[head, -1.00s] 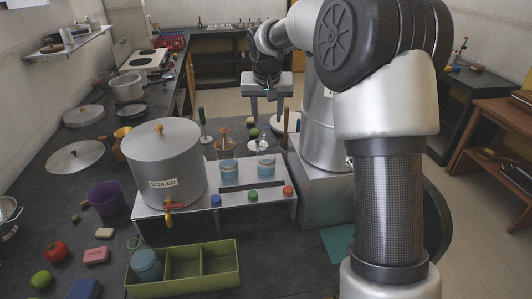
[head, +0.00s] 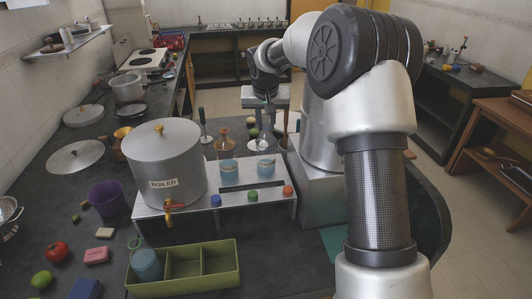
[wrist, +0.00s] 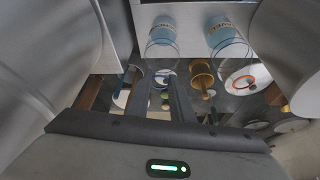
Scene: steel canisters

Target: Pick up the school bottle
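Two clear bottles with blue contents or bands and pale labels stand on the steel shelf stand (head: 180,208): a left bottle (head: 228,172) and a right bottle (head: 265,169). The lettering is too small to tell which is the school bottle. The wrist view shows the left bottle (wrist: 163,30) and right bottle (wrist: 222,36) at the top, beyond the fingertips. My gripper (head: 268,106) hangs behind the stand, apart from both bottles. In the wrist view its two fingers (wrist: 161,76) are apart, with nothing held between them.
A large steel pot labelled BOILED (head: 164,165) with a tap stands left of the bottles. Coloured caps, including a green one (head: 252,196), line the stand's front. A green divided crate (head: 205,288) is in front. A brown-orange vessel (head: 223,143) stands behind the bottles.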

